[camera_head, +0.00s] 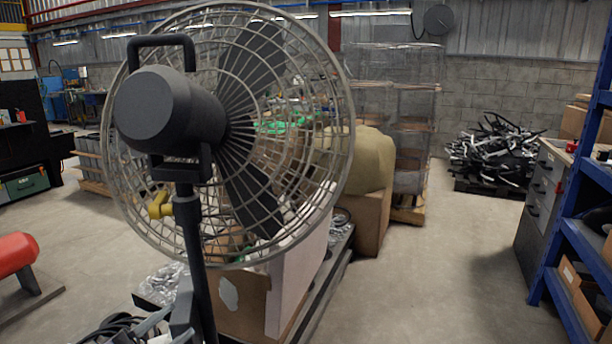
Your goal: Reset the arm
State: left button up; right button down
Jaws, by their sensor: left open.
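Grey angular parts at the bottom left, beside the fan's pole, look like my left gripper (168,318). It is open, low in the view and partly cut off by the bottom edge. I cannot make out anything between its fingers. Black cables or hoses (112,328) lie close to its left. My right gripper is not in view.
A large pedestal fan (168,108) stands close in front and hides much of the middle. Boxes (240,302) on a low cart lie behind it. A blue shelf (568,240) and grey drawer cabinet (541,205) stand right. The floor (430,270) between is clear.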

pick_arm(q)
jog(key=s+d+f+n+g+y, duration=0.2)
jog(key=s+f+n+y, duration=0.4)
jog(key=s+f, duration=0.5)
jog(key=s+d+f+n+g+y, duration=0.1)
jog(key=s+f+n+g+y, duration=0.2)
jog(key=s+f+n+y, duration=0.3)
jog(key=s+f+n, duration=0.4)
jog(key=s+f, duration=0.1)
jog(key=shift+d+n+y, duration=0.3)
jog(key=shift+d, duration=0.1)
jog(key=shift+w, duration=0.1)
jog(key=shift+c, duration=0.6)
jog(key=shift+a, duration=0.1)
